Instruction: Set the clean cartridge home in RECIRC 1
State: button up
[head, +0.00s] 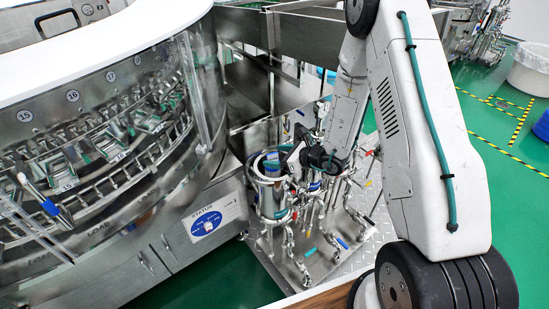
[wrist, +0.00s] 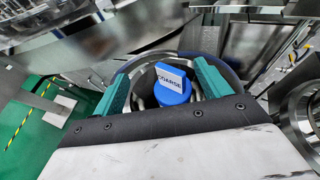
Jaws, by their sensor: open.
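A blue-topped cartridge (wrist: 172,85) with a label reading COARSE stands in the round mouth of a steel housing (wrist: 143,103) in the wrist view. My gripper (wrist: 163,78) is open, its two green fingers on either side of the blue top with visible gaps. The lower part of the cartridge is hidden inside the housing and behind my gripper's body. In the head view my gripper is over the steel housing (head: 268,198), partly hidden by my arm. I cannot read a RECIRC 1 marking in either view.
A second steel vessel (wrist: 302,115) stands at the right of the wrist view. Pipes and valves (head: 300,265) crowd the skid. The round washer (head: 100,130) with its STATUS panel (head: 207,223) is at the left. Green floor (head: 235,280) lies clear in front.

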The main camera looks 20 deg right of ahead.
jog(key=v, duration=1.1)
jog(key=s+a+r+n+g+y, duration=0.1)
jog(key=s+a+r+n+g, duration=0.45)
jog(key=r, duration=0.45)
jog(key=s+a+r+n+g+y, duration=0.25)
jog(key=s+a+r+n, duration=0.25)
jog(key=a+r+n, duration=0.3)
jog(key=s+d+r+n+g+h, duration=0.1)
jog(key=s+r+n+g+h, duration=0.15)
jog(key=s+n, duration=0.3)
jog(key=s+r+n+g+h, duration=0.1)
jog(key=s+r+n+h, duration=0.25)
jog(key=s, duration=0.25)
jog(key=s+d+r+n+t+h, duration=0.2)
jog(key=s+d+r+n+h, duration=0.3)
jog(key=s+d+h, duration=0.1)
jog(key=shift+s+d+t, duration=0.35)
jog(key=shift+s+d, duration=0.4)
jog(key=shift+d, duration=0.25)
jog(key=shift+r+h, duration=0.1)
jog(key=shift+h, duration=0.15)
